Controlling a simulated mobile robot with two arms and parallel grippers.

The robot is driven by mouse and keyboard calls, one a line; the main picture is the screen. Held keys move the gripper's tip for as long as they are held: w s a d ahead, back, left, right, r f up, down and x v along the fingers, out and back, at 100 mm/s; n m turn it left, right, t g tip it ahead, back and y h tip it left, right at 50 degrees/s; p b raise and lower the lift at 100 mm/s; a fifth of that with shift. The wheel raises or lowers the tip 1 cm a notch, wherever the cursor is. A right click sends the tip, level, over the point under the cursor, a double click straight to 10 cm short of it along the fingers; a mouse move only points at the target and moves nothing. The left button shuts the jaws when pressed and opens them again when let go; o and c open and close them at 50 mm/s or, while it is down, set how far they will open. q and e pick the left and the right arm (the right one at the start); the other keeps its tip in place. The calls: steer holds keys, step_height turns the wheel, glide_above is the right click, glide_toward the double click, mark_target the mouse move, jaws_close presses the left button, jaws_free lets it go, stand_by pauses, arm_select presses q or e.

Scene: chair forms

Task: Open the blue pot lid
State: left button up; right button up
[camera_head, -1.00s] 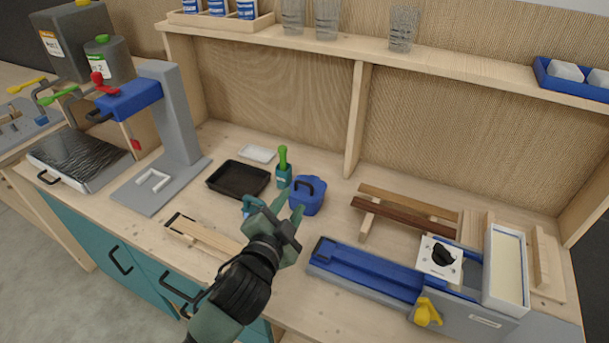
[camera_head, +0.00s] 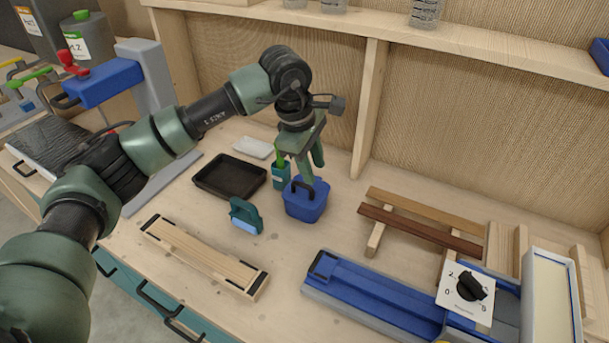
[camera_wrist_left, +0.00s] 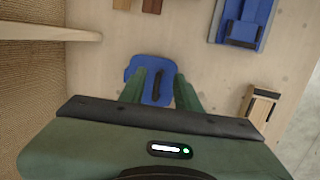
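The blue pot (camera_head: 306,206) stands on the workbench with its blue lid on. A dark arched handle (camera_head: 303,187) rises from the lid. My left gripper (camera_head: 309,172) points down just above the pot, its green fingers apart. In the left wrist view the pot (camera_wrist_left: 149,68) lies beyond the fingertips, and the dark handle (camera_wrist_left: 159,82) shows between the two open fingers (camera_wrist_left: 160,88). I cannot tell whether a finger touches the handle. My right gripper is not in view.
A teal holder with a green-handled tool (camera_head: 281,176) stands close left of the pot. A black tray (camera_head: 229,177) and a teal-and-blue object (camera_head: 245,217) are further left. Wooden slats (camera_head: 420,222) and a blue rail (camera_head: 375,290) lie to the right. A shelf post (camera_head: 369,110) rises behind.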

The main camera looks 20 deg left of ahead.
mark_target(302, 183)
arm_select(q)
steer(key=shift+y, duration=0.8)
steer(key=a+f, duration=0.1)
steer(key=w+a+f+p, duration=0.1)
steer(key=f, duration=0.1)
steer(key=w+a+f+p, duration=0.1)
steer(key=f, duration=0.1)
steer(key=shift+a, duration=0.2)
steer(key=shift+f, duration=0.75)
jaws_close()
steer(key=shift+w, duration=0.1)
